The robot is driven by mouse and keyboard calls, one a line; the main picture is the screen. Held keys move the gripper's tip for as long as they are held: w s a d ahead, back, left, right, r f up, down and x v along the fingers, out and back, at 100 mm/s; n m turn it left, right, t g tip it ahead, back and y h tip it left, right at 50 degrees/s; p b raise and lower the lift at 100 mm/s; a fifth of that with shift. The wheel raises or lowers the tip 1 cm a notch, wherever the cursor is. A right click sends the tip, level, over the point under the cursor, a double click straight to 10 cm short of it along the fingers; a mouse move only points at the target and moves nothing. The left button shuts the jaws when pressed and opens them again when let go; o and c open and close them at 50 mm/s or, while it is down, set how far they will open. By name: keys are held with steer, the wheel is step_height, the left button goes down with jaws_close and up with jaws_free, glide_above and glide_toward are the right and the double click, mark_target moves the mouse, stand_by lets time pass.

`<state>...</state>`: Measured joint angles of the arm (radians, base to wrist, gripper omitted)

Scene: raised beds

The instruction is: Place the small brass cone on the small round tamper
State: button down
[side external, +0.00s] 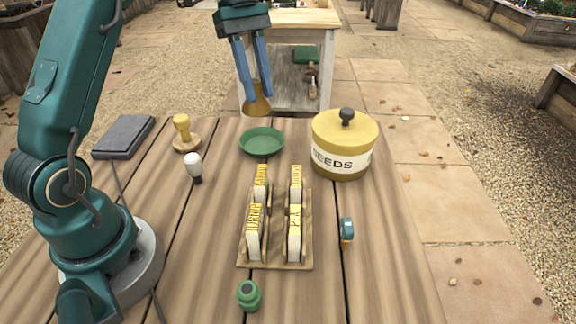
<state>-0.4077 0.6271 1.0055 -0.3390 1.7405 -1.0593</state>
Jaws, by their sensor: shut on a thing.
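The small brass cone (257,106) is held between the blue fingers of my gripper (259,92), its wide end down. My gripper is shut on it and holds it up in the air, in front of the far edge of the table in the side external view. The small round tamper (186,138) stands on the table at the back left, a wooden disc with a yellow knob handle upright on it. The cone is to the right of the tamper and apart from it.
A green dish (261,142) sits near the back middle, beside a yellow seeds tin (343,146). A wooden rack (274,263) holds several seed packets. A white-and-black tool (195,168), a grey slab (123,137), a blue item (346,232) and a green bottle (249,295) stand around.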

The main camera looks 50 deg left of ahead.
steer(key=s+a+r+n+t, duration=0.15)
steer(key=a+n, duration=0.25)
steer(key=a, duration=0.6)
steer(key=n+t, duration=0.2)
steer(key=n, duration=0.2)
glide_above(183, 118)
steer(key=shift+y, duration=0.3)
steer(key=shift+a+f, duration=0.1)
steer(key=shift+f, duration=3.8)
steer(key=shift+f, duration=0.1)
steer(key=c, duration=0.7)
jaws_free()
